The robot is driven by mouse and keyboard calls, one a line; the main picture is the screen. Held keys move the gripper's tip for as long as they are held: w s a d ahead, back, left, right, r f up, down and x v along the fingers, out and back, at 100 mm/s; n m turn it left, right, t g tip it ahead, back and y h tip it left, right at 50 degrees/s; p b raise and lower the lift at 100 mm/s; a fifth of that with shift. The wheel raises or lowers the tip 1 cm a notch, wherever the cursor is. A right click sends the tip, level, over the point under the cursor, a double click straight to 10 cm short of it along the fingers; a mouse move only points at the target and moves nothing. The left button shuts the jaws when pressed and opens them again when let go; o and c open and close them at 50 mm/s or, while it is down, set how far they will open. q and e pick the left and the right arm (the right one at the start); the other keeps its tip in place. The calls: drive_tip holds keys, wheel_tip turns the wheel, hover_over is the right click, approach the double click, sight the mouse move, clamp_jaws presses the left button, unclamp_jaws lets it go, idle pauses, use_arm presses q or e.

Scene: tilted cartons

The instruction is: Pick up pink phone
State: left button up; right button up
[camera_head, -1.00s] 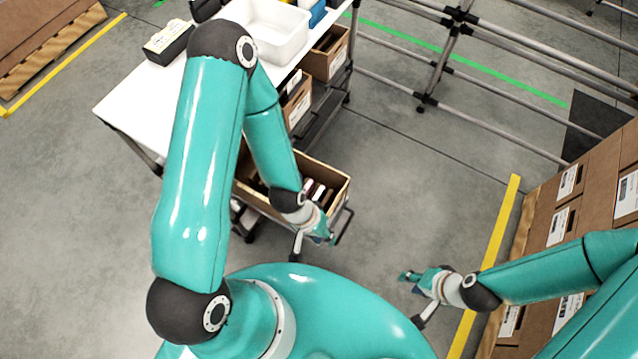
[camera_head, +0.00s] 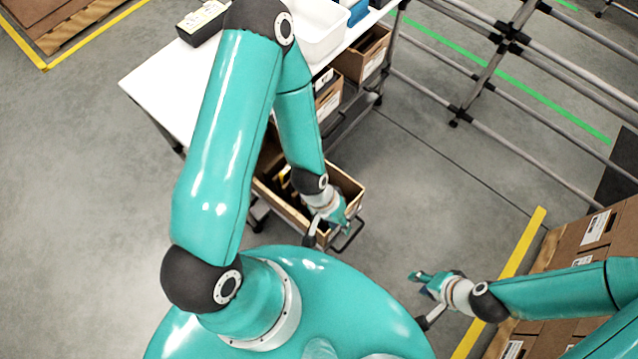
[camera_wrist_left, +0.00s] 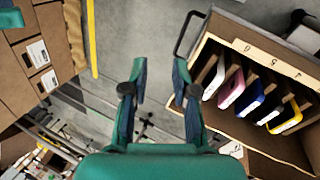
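The pink phone (camera_wrist_left: 231,89) stands in a slot of an open cardboard carton (camera_wrist_left: 265,45) in the left wrist view, between a whitish phone (camera_wrist_left: 214,78) and a blue phone (camera_wrist_left: 249,98). My left gripper (camera_wrist_left: 158,88) is open and empty, with its fingers apart to the left of the carton. In the head view, my left gripper (camera_head: 338,216) is over the right end of the carton (camera_head: 351,187) and the phones are mostly hidden by my arm. My right gripper (camera_head: 420,284) is away from the carton; its opening is unclear.
Dark (camera_wrist_left: 270,109) and yellow (camera_wrist_left: 288,118) phones stand farther along the carton. A metal handle (camera_wrist_left: 186,34) sticks out from its end. A white table (camera_head: 160,88) stands behind. Stacked brown boxes (camera_head: 590,235) are at the right. Bare floor lies between.

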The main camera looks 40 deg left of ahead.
use_arm(q)
drive_tip(key=w+a+r+m+y+b, duration=0.35)
drive_tip(key=w+a+b, duration=0.45)
drive_tip(key=a+b, duration=0.6)
drive_tip(key=shift+n+g+y, duration=0.25)
drive_tip(key=shift+n+g, duration=0.05)
drive_tip(key=shift+n, duration=0.05)
drive_tip(key=f+b, duration=0.1)
drive_tip(key=f, duration=0.2)
drive_tip(key=d+f+b, duration=0.1)
drive_tip(key=f+b, duration=0.1)
drive_tip(key=f, duration=0.2)
drive_tip(key=d+f+b, duration=0.1)
drive_tip(key=f+b, duration=0.1)
drive_tip(key=f, duration=0.2)
drive_tip(key=shift+s+f, duration=0.15)
drive_tip(key=f+b, duration=0.2)
drive_tip(key=f, duration=0.3)
drive_tip(key=shift+w+f, duration=0.15)
drive_tip(key=shift+w, duration=0.05)
clamp_jaws()
